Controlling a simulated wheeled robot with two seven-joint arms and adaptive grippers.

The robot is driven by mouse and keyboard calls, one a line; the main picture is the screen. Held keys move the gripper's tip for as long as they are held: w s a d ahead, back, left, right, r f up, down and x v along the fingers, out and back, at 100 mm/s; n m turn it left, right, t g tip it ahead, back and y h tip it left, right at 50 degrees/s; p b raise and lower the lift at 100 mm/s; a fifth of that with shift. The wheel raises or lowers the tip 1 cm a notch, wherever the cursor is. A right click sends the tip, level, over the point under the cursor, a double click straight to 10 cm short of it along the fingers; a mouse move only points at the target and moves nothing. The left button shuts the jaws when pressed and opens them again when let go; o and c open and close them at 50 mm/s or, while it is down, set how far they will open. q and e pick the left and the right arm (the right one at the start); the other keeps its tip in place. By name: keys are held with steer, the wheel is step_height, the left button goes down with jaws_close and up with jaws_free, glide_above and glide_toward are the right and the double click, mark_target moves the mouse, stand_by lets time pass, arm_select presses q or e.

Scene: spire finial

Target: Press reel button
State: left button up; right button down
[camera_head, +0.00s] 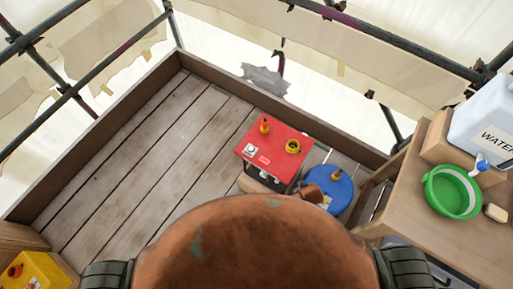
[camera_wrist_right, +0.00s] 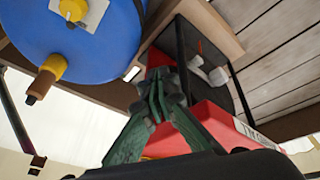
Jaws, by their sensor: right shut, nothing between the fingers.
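A blue round reel (camera_head: 335,187) with a yellow-orange hub knob stands just right of a red-topped box (camera_head: 272,147). The box top carries a round white part (camera_head: 250,150), an orange knob (camera_head: 264,125) and a yellow ring with a dark centre (camera_head: 292,146). I cannot tell which part is the reel button. In the right wrist view, my green right gripper (camera_wrist_right: 158,88) is shut and empty. My left gripper is not in view.
A wooden bench (camera_head: 420,222) at right holds a green bowl (camera_head: 452,192) and a white water container (camera_head: 487,118). A yellow box (camera_head: 38,272) stands at lower left. Scaffold poles and a wooden curb (camera_head: 95,135) border the plank floor (camera_head: 145,150), which is clear left of the red box.

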mark_target(251, 149)
steer(key=shift+n+t, duration=0.4)
steer(key=shift+t, duration=0.1)
steer(key=w+a+r, duration=0.1)
steer(key=r, duration=0.2)
steer(key=w+a+r, duration=0.1)
steer(key=w+r, duration=0.1)
steer(key=r, duration=0.1)
steer(key=w+a+r, duration=0.1)
steer(key=w+r, duration=0.1)
steer(key=r, duration=0.1)
steer(key=shift+a+p, duration=0.3)
steer(key=shift+p, duration=0.05)
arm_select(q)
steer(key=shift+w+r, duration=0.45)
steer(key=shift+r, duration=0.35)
arm_select(e)
steer(key=w+a+r+n+t, duration=0.2)
steer(key=w+a+r+n, duration=0.1)
steer(key=w+a, duration=0.4)
steer(key=w+a+r+n+t+y, duration=0.1)
steer(key=w+a+r+n, duration=0.1)
steer(key=w+a+r, duration=0.3)
steer(key=w+a, duration=0.3)
steer(key=a, duration=0.4)
steer(key=shift+w+n+t, duration=0.25)
steer(key=shift+n+t, duration=0.15)
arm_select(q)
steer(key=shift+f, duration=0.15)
arm_select(e)
steer(key=shift+a, duration=0.1)
